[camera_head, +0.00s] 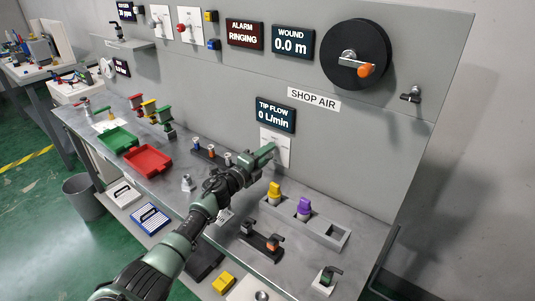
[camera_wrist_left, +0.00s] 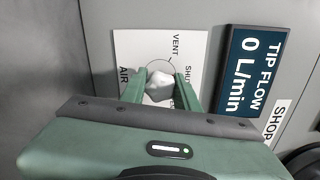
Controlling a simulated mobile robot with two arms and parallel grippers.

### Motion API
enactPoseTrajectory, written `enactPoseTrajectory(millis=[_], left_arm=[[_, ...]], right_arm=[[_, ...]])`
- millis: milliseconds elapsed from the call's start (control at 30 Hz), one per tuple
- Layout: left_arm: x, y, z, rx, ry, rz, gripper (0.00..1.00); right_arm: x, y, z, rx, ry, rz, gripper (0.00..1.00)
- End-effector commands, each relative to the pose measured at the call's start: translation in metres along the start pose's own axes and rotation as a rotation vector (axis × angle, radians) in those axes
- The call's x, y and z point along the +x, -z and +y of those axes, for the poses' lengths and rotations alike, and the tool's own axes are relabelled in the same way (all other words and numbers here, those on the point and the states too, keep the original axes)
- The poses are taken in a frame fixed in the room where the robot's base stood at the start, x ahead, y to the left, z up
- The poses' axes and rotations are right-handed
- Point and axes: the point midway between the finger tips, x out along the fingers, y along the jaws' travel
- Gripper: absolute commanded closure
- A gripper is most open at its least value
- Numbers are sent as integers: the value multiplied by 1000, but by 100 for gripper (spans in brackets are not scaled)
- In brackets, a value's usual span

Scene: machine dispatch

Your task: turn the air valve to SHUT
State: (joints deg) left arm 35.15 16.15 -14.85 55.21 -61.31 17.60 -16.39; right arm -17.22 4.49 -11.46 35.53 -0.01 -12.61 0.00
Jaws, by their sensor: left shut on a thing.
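The air valve is a pale grey knob (camera_wrist_left: 160,86) on a white label plate (camera_wrist_left: 128,48) marked VENT, SHUT and AIR. The plate (camera_head: 282,143) is fixed to the grey wall panel below the TIP FLOW display (camera_head: 275,114), which reads 0 L/min. My left gripper (camera_head: 268,153) reaches up to the plate, and in the left wrist view its two green fingers (camera_wrist_left: 160,92) are closed on either side of the knob. The knob's pointing direction is hard to tell between the fingers. In the head view the gripper hides the knob. My right gripper is not in view.
The bench below holds a red tray (camera_head: 148,161), a green tray (camera_head: 118,141) and a grey rack with yellow (camera_head: 274,190) and purple (camera_head: 304,207) pieces. A black reel (camera_head: 356,54) with an orange-knobbed crank is on the panel. An alarm display (camera_head: 245,33) reads RINGING.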

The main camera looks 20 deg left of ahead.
Motion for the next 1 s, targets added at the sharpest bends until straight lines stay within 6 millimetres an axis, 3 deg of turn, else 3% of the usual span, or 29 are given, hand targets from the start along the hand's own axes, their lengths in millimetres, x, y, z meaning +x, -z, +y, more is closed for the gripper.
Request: enactPoseTrajectory(millis=[33,67,133,533,1000], left_arm=[[-1,0,2,1,-3,-1,100],[-1,0,2,1,-3,-1,64],[-1,0,2,1,-3,-1,48],[-6,-1,1,3,-2,0,48],[-74,-1,2,2,-3,-1,48]], right_arm=[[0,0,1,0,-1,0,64],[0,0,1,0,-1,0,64],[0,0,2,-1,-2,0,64],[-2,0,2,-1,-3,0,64],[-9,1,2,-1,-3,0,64]])
